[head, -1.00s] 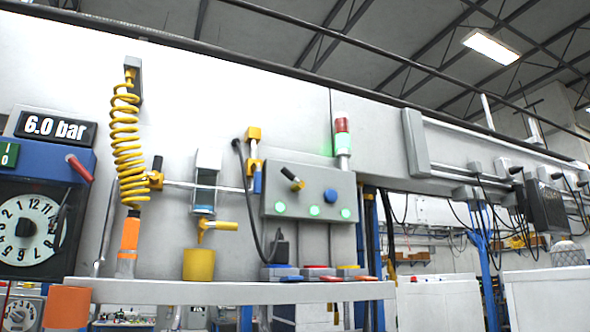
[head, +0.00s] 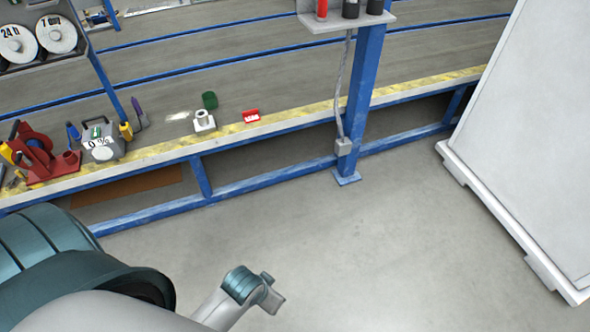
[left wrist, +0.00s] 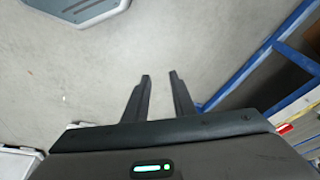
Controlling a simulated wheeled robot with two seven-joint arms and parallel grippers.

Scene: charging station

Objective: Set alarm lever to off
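No alarm lever can be made out for certain in the views of this moment. My left gripper (left wrist: 160,92) shows in the left wrist view with its two dark fingers apart and nothing between them, over bare grey floor. In the head view a teal and grey part of my own arm fills the lower left, and a smaller grey link reaches in at the bottom middle. My right gripper cannot be made out in either view.
A workbench with a yellow-edged top (head: 420,85) and blue frame crosses the head view. A red device (head: 40,160), a grey box marked with a percent sign (head: 102,143) and small items stand on it. A white cabinet (head: 530,140) stands right. Open floor (head: 300,240) lies between.

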